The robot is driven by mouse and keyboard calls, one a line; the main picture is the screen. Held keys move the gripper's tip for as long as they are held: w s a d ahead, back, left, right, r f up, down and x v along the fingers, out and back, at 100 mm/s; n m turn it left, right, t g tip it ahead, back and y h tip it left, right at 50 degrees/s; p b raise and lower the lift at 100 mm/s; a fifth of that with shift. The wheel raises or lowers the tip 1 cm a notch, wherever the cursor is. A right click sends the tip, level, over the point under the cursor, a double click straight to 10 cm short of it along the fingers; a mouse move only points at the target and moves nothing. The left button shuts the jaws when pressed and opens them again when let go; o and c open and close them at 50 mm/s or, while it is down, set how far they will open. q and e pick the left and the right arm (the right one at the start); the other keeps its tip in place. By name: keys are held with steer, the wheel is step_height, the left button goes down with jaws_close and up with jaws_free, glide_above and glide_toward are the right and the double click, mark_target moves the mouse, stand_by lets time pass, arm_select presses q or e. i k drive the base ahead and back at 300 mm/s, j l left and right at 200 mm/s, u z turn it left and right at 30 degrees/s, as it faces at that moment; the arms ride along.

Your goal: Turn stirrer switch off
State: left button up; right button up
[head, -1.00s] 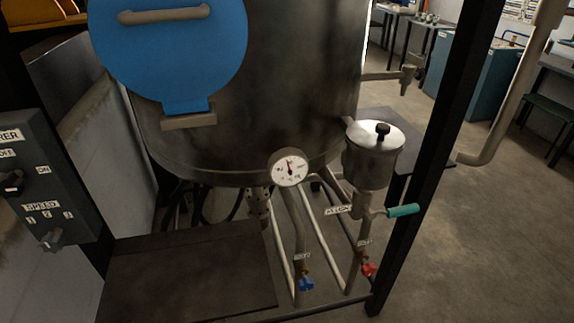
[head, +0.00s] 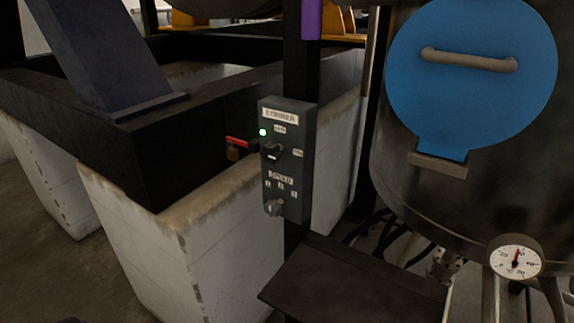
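The stirrer control box (head: 303,170) is a dark grey box on a black post, left of the middle in the head view. Its upper black switch knob (head: 271,152) sits between small labels too blurred to read here. A green light (head: 262,132) glows at the upper left of the box. A speed knob (head: 273,207) is at the bottom under a row of number labels. Neither of my grippers can be made out in this view.
A steel vessel with a blue round hatch (head: 472,75) and a dial gauge (head: 515,256) stands at the right. A dark step (head: 350,285) lies below the box. A white block wall (head: 140,240) and black beams are at the left. A red handle (head: 241,142) sticks out behind the box.

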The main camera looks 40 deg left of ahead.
mark_target(271, 153)
steer(key=j+u, duration=0.1)
steer(key=u, duration=0.6)
steer(key=j+u, duration=0.15)
steer(key=u, duration=0.2)
